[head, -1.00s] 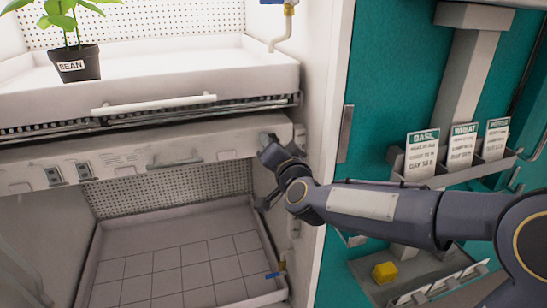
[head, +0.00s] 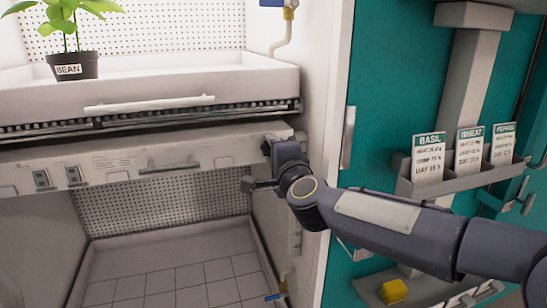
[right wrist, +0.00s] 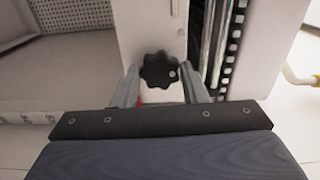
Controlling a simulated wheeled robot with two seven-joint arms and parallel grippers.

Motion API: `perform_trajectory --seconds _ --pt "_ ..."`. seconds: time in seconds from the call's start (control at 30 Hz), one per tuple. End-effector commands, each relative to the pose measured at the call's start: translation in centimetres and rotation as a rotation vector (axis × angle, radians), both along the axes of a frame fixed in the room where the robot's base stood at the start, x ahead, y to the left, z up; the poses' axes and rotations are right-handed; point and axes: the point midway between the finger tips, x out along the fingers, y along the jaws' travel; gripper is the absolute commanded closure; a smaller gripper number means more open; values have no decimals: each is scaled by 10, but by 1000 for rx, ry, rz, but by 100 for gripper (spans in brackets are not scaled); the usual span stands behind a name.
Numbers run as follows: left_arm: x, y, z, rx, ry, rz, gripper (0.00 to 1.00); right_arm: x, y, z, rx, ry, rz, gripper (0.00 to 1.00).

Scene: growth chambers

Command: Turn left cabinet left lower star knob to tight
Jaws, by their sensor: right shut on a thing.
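The black star knob (right wrist: 158,70) shows in the right wrist view, on the end of a pale bar, between the two grey fingers of my right gripper (right wrist: 161,90). The fingers are shut on its sides. In the head view my right gripper (head: 270,147) is at the right end of the grey bar (head: 210,158) under the upper tray, and it hides the knob there. A small red spot shows beside the left finger in the right wrist view. My left gripper is not in view.
The upper tray (head: 190,85) holds a potted bean plant (head: 72,65). The lower tray (head: 180,225) is empty. The white cabinet side wall (head: 318,100) is close to my right wrist. Right of it are teal panels, labelled cards (head: 428,160) and a yellow block (head: 393,291).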

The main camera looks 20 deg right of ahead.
Motion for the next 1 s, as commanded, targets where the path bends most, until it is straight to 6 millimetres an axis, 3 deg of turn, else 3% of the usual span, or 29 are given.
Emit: perform_trajectory --seconds 0.67,0.7,0.83,1.0 --pt "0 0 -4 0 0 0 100 0 0 0 57 3 0 83" --pt "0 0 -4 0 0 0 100 0 0 0 57 3 0 55" --pt "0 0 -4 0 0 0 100 0 0 0 56 3 0 39" --pt "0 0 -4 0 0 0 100 0 0 0 55 3 0 39"
